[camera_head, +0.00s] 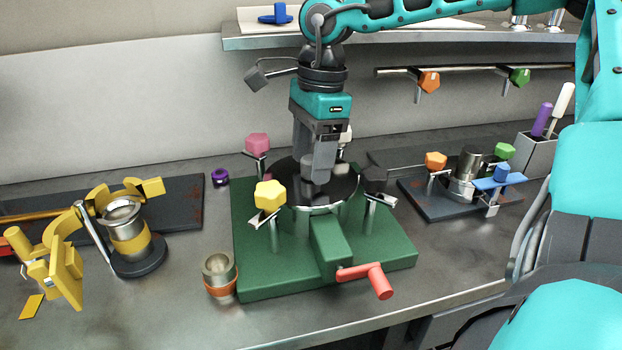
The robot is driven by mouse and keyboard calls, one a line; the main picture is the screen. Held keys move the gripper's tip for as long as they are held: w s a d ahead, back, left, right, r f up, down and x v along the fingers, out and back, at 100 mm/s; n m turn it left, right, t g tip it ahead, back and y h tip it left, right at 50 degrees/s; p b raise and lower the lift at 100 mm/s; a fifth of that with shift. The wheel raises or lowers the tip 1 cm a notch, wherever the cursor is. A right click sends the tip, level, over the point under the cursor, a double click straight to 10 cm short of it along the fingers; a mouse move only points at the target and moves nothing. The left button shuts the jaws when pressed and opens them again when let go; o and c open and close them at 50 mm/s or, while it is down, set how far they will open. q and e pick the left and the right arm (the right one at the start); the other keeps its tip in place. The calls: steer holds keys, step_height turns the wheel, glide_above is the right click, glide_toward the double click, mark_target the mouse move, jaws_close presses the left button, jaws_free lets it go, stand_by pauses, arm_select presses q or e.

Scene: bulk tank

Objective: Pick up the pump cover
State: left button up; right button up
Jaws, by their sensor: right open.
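A dark round cover (345,190), which I take to be the pump cover, sits on top of a green base (255,285). Clamps with pink (257,143), yellow (269,195) and dark (373,178) knobs stand around it. My right gripper (323,172) points straight down over the middle of the cover. It is open. Its fingers hide the centre of the cover, and I cannot tell whether they touch it or stand around a knob. My left gripper is not in view.
A red crank (372,278) sticks out from the base's front. A metal cup with an orange band (220,273) stands at its left. Yellow fixtures (128,235) stand farther left. A smaller clamp fixture (462,185) stands at the right, below a shelf (390,38).

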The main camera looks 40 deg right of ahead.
steer(key=shift+a+f, duration=0.1)
steer(key=shift+f, duration=0.3)
steer(key=shift+c, duration=0.2)
steer(key=shift+r, duration=0.1)
jaws_close()
